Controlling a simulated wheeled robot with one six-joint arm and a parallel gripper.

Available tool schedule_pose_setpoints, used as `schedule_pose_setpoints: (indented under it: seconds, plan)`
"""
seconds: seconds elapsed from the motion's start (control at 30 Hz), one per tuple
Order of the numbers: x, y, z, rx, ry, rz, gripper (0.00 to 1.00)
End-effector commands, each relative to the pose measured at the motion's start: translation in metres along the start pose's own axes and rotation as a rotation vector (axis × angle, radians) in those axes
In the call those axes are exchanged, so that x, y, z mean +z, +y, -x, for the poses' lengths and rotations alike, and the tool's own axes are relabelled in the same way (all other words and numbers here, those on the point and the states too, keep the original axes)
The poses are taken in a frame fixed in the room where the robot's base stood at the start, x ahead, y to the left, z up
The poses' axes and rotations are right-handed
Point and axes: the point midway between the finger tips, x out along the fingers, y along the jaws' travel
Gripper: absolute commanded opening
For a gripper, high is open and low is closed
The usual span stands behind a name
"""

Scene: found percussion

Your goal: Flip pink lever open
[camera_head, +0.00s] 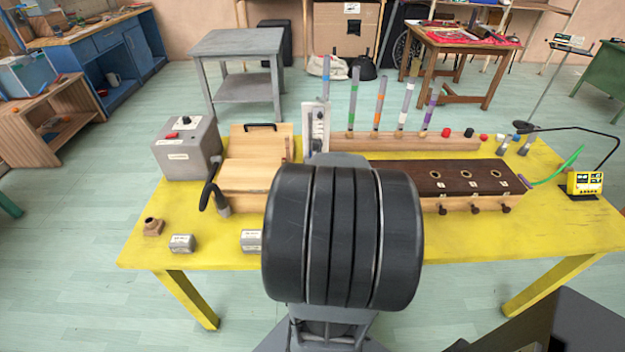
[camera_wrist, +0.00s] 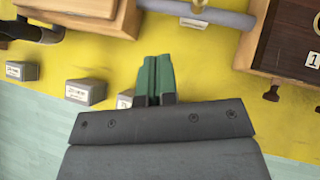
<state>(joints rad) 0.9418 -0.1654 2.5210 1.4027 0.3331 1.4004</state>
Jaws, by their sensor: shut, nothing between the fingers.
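No lever that I can make out as pink shows in either view; my arm hides the middle of the yellow table in the head view. Several upright sticks with coloured bands stand at the back of the table, among them an orange-banded one (camera_head: 379,98) and a purple-banded one (camera_head: 430,107). My gripper (camera_wrist: 158,60) shows in the wrist view with its green fingers together and nothing between them. It is over bare yellow tabletop, below a grey rod (camera_wrist: 205,14) and apart from it. In the head view my arm hides the gripper.
The yellow table (camera_head: 560,230) carries a grey box with a red button (camera_head: 187,148), a wooden box (camera_head: 255,165), a dark panel with holes (camera_head: 450,178) and a yellow device (camera_head: 584,183). Small labelled grey blocks (camera_wrist: 86,91) lie near the front edge. The table's right front is clear.

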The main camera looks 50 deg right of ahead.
Motion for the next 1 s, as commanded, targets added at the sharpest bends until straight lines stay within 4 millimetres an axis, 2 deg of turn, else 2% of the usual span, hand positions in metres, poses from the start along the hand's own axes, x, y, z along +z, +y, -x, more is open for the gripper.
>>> schedule_pose_setpoints:
  seconds: [0.03,0.4,1.0]
  plan:
    - [0.005,0.003,0.015,-0.001,-0.002,0.001,0.0]
    - [0.001,0.006,0.028,-0.001,-0.003,-0.001,0.0]
    - [0.001,0.006,0.031,-0.002,0.0,-0.003,0.0]
